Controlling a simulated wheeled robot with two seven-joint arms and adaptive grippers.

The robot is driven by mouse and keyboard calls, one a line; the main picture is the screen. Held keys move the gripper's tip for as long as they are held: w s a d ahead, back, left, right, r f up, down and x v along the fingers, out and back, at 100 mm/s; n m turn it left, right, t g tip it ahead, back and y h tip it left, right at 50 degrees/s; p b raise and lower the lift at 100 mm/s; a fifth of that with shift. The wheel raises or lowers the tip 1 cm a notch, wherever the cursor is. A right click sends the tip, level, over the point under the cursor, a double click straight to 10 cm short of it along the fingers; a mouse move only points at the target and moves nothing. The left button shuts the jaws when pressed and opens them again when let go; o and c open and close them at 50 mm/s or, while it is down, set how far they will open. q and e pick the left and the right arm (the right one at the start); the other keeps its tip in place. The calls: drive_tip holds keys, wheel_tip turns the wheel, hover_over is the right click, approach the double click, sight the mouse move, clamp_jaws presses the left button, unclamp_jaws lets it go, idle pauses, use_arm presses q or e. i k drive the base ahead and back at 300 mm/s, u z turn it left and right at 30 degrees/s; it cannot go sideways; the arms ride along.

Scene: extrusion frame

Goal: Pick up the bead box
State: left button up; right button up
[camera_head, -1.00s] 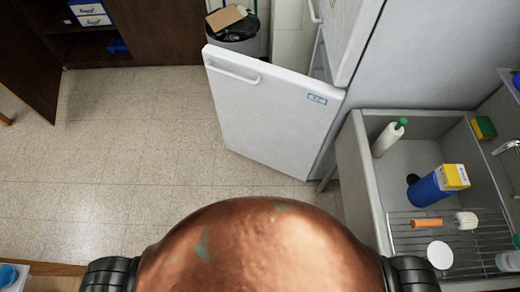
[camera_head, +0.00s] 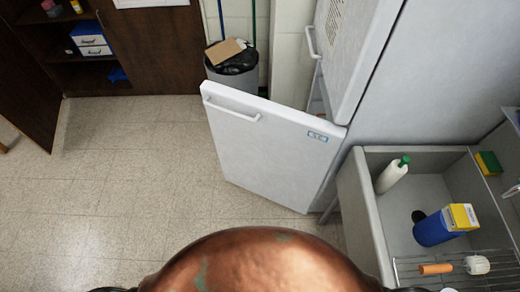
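I cannot pick out a bead box for certain. Neither of my grippers is in view. Only my own copper-coloured body shows at the bottom edge.
A white fridge door (camera_head: 265,150) stands open mid-picture. A bin with a black bag (camera_head: 235,65) and cardboard (camera_head: 226,52) stands behind it. A metal sink (camera_head: 365,215) holds a white bottle (camera_head: 392,176) and a blue-yellow container (camera_head: 437,228). Tiled floor (camera_head: 130,180) at left is clear.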

sight(457, 218)
drive_tip(key=i, duration=0.45)
drive_tip(key=k, duration=0.45)
drive_tip(key=i, duration=0.45)
drive_tip(key=z, duration=2.6)
drive_tip(key=k, duration=0.65)
drive_tip(key=u, duration=0.6)
drive_tip(key=i, duration=0.55)
drive_tip(key=u, duration=0.45)
